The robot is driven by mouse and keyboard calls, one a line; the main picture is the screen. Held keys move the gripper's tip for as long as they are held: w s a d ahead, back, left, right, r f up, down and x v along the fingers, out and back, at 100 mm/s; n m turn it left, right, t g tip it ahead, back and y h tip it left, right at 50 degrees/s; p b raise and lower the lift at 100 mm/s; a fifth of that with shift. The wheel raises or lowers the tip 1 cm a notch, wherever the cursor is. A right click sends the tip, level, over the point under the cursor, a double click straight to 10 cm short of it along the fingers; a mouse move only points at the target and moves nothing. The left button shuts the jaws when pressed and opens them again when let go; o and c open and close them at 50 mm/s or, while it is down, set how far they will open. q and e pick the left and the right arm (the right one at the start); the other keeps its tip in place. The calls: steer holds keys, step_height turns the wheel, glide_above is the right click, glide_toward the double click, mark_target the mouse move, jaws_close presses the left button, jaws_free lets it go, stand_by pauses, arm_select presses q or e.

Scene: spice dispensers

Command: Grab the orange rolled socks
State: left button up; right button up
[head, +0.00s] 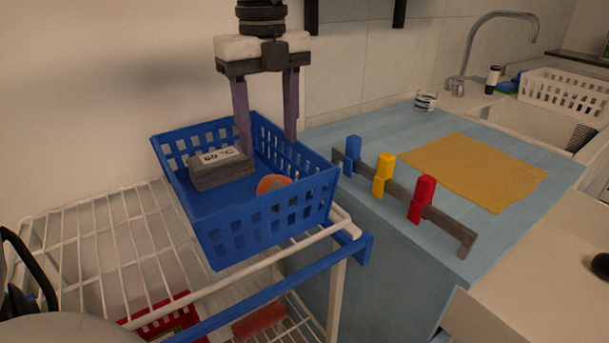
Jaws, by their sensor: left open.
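The orange rolled socks (271,184) lie in the blue basket (267,229), near its front right wall, which partly hides them. They show as a rounded orange shape with a pale mark. My left gripper (268,147) comes down from above with its two purple fingers apart. Its fingertips are at the back right part of the basket, above and behind the socks in the picture. Nothing shows between the fingers. I cannot tell how far the tips are above the socks. My right gripper is not in view.
A grey block labelled "60 °C" (221,168) lies in the basket, left of the socks. The basket stands on a white wire rack (100,235). To the right, a blue counter (375,135) holds a rail with blue, yellow and red pieces and a yellow cloth (475,170).

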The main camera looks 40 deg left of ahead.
mark_target(271, 176)
arm_select(q)
steer(key=shift+f, duration=0.3)
steer(key=f, duration=0.3)
steer(key=shift+s+f+b, duration=0.3)
steer(key=shift+b, duration=0.05)
step_height(271, 176, down, 6)
steer(key=shift+w+r, duration=0.1)
steer(key=shift+w, duration=0.05)
steer(key=c, duration=0.7)
